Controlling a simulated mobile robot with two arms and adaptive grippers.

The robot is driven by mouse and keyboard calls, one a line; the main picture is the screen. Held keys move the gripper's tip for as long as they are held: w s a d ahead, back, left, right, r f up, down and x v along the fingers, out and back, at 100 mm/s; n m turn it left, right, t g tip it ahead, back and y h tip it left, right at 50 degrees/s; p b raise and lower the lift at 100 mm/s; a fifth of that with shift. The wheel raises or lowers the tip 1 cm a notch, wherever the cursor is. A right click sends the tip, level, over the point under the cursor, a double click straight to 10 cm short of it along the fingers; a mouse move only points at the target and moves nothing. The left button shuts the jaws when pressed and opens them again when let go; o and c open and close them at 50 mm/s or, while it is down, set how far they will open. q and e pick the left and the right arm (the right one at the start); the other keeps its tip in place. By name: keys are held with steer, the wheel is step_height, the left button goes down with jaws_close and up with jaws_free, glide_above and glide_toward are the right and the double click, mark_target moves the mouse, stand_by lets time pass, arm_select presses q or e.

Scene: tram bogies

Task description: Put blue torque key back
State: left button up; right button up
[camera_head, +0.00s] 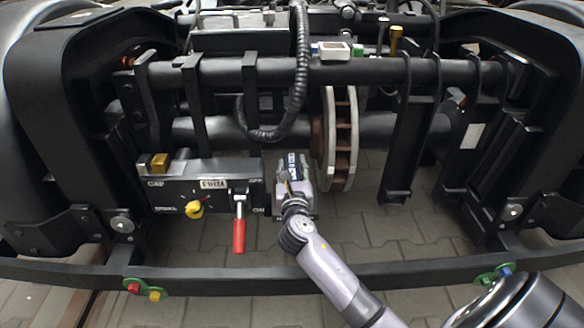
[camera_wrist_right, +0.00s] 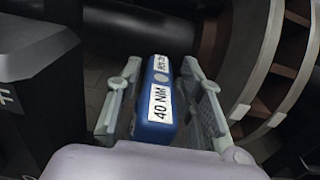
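The blue torque key shows in the right wrist view (camera_wrist_right: 160,100), with white labels, one reading "40 NM". It also shows small in the head view (camera_head: 299,166), between the black box and the brake disc. My right gripper (camera_wrist_right: 162,64) has one finger on each side of the key, and narrow gaps seem to show on both sides. In the head view my right gripper (camera_head: 292,160) reaches in from below at the same spot. What lies under the key is hidden. My left gripper is not in view.
A black box (camera_head: 217,168) with a yellow knob (camera_head: 194,209) and a red-handled lever (camera_head: 239,234) is close left of the gripper. The brake disc (camera_head: 342,140) is close right. A dark hose (camera_head: 301,60) hangs above. A frame bar (camera_head: 230,280) crosses in front.

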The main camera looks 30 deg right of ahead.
steer(key=shift+o, duration=0.7)
steer(key=shift+r, duration=0.1)
